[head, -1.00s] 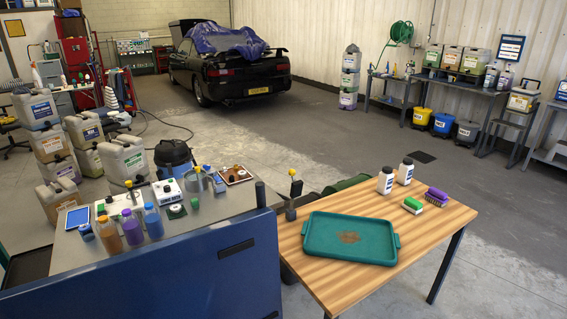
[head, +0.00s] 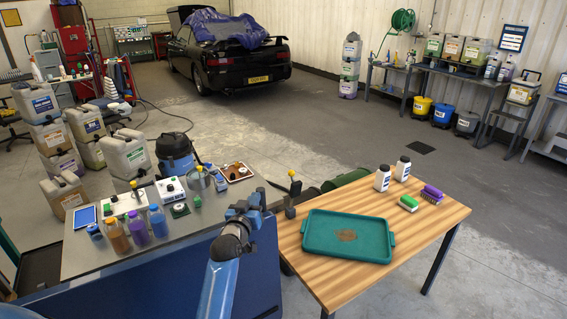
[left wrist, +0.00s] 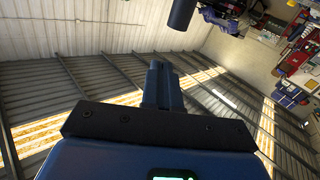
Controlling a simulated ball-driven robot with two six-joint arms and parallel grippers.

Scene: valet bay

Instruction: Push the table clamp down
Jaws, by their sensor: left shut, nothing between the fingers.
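The table clamp (head: 290,208) is dark and sits at the left edge of the wooden table, in the head view. Its handle stands up and a yellow knob (head: 292,173) shows at the top. My left gripper (head: 257,194) is raised over the blue panel, just left of the clamp in the picture; whether it touches the clamp I cannot tell. In the left wrist view its fingers (left wrist: 162,84) are together, with nothing between them. The clamp is not clearly seen in that view. My right gripper is in neither view.
A teal tray (head: 348,236) lies on the wooden table (head: 420,243), with two white bottles and two brushes behind it. A grey bench (head: 185,235) with bottles and small devices stands left. The table's front right part is bare.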

